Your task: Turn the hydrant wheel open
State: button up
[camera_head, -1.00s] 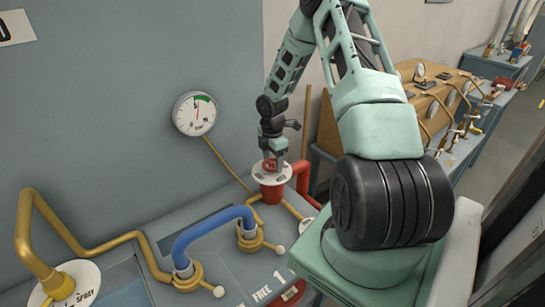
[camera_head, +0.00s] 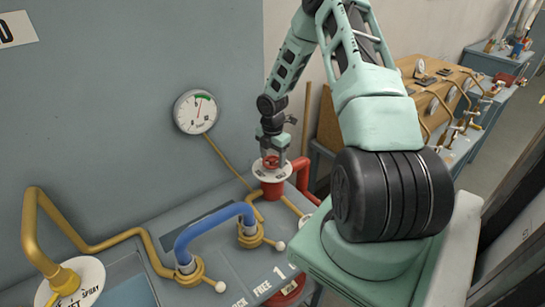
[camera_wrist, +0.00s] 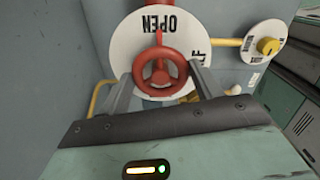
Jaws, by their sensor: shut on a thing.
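The red hydrant wheel (camera_wrist: 160,72) sits over a round white plate marked OPEN (camera_wrist: 160,24) in the wrist view. In the head view the wheel (camera_head: 271,162) shows small on top of the red hydrant (camera_head: 272,189), partly covered by my gripper. My gripper (camera_head: 272,156) reaches down onto it from above. In the wrist view its two grey fingers (camera_wrist: 160,84) stand on either side of the wheel rim and are shut on it. The finger contacts are partly hidden by the gripper body.
A gauge (camera_head: 195,112) hangs on the grey wall. A blue pipe (camera_head: 213,226) and yellow pipes (camera_head: 118,241) rise from the bench in front of the hydrant. A red pipe (camera_head: 303,172) runs beside it. A wooden panel with gauges (camera_head: 429,85) stands at right.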

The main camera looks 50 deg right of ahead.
aim_at(273, 159)
jog(key=o, duration=1)
jog(key=shift+r, duration=0.15)
notch_tip(273, 159, up, 17)
jog(key=b, duration=0.4)
